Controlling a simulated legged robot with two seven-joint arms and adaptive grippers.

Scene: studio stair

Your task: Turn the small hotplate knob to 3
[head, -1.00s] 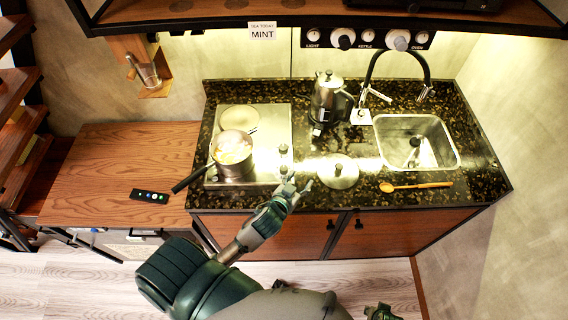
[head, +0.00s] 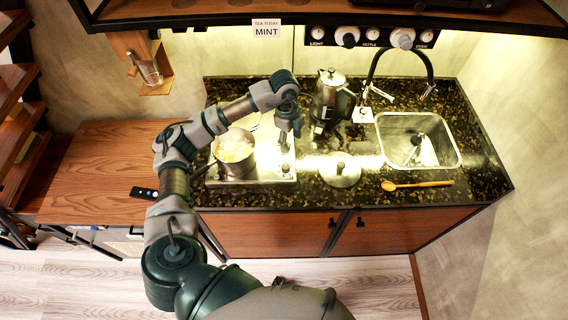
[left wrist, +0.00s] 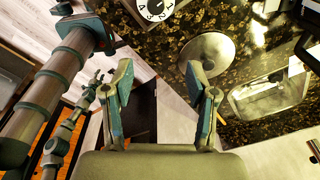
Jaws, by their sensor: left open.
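The steel hotplate (head: 268,172) lies on the dark counter, with small knobs on its right side. The front knob (head: 285,168) shows just below my left gripper (head: 286,138), which points down over that side; the rear knob is largely hidden by it. In the left wrist view a white dial (left wrist: 155,8) with numerals and a dark centre is cut by the top edge. Its setting is unclear. My left gripper (left wrist: 162,102) is open and empty there, its fingers apart and clear of the dial. Part of my right arm and gripper (left wrist: 98,90) shows small; its jaws are unclear.
A pot (head: 237,168) of yellowish food stands on the hotplate's left front, under my arm. A steel lid (head: 340,171) lies right of the hotplate. The kettle (head: 332,100) stands behind it; the sink (head: 440,145) and wooden spoon (head: 418,185) are further right.

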